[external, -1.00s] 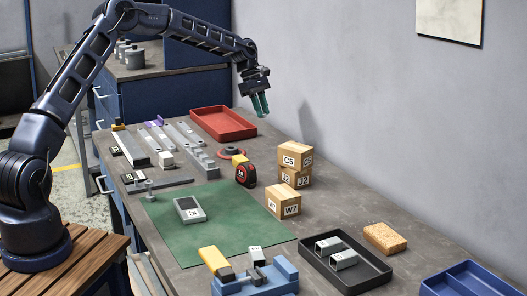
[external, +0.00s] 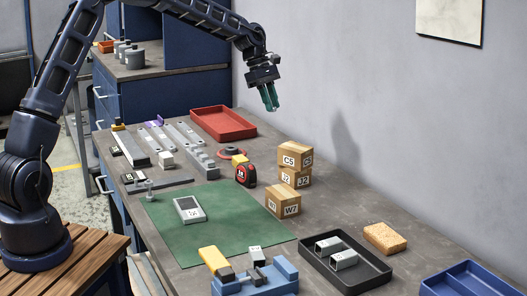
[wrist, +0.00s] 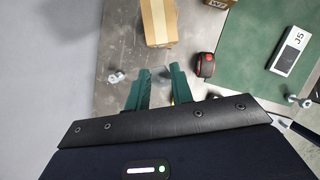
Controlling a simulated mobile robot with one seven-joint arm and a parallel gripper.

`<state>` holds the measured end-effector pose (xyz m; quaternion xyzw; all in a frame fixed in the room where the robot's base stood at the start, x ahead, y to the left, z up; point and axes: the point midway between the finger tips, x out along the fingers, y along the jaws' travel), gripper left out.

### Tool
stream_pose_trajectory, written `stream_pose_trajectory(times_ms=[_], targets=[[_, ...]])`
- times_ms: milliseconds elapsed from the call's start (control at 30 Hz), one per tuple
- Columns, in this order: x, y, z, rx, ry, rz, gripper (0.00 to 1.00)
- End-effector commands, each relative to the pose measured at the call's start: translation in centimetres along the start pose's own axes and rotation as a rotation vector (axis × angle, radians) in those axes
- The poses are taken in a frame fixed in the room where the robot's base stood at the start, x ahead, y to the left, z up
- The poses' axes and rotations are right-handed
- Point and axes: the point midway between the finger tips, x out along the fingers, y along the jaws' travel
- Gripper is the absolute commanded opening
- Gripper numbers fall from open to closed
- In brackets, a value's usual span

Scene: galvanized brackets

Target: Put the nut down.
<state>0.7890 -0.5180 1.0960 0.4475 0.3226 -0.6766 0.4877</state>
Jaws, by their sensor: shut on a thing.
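My gripper (wrist: 158,76) is high over the far part of the bench, near the wall, fingers pointing down. It also shows in the external view (external: 270,98). Its two green fingers are shut on a small, indistinct grey thing between the tips, taken to be the nut; fingers and blur hide its shape. It is too small to make out in the external view. A small pale metal piece (wrist: 116,77) shows left of the fingers in the wrist view; I cannot tell what it rests on.
A red tray (external: 250,133) lies left of and below my gripper. Stacked wooden blocks (external: 294,159), a tape measure (external: 246,175) and a green mat (external: 225,239) are nearer. Bare bench lies along the wall.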

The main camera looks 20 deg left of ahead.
Motion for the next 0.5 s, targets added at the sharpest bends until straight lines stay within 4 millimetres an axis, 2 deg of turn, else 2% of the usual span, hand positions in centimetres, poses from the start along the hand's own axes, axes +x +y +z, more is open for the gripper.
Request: stream_pose_trajectory(times_ms=[33, 100, 300, 500], targets=[[0.3, -1.9, 1.1, 0.000, 0.002, 0.000, 0.01], [0.9, -4.1, 2.2, -0.007, 0.004, 0.002, 0.01], [2.2, -10.1, 4.5, -0.030, 0.006, 0.012, 0.01], [3.0, -13.8, 5.2, -0.048, 0.009, 0.020, 0.01]])
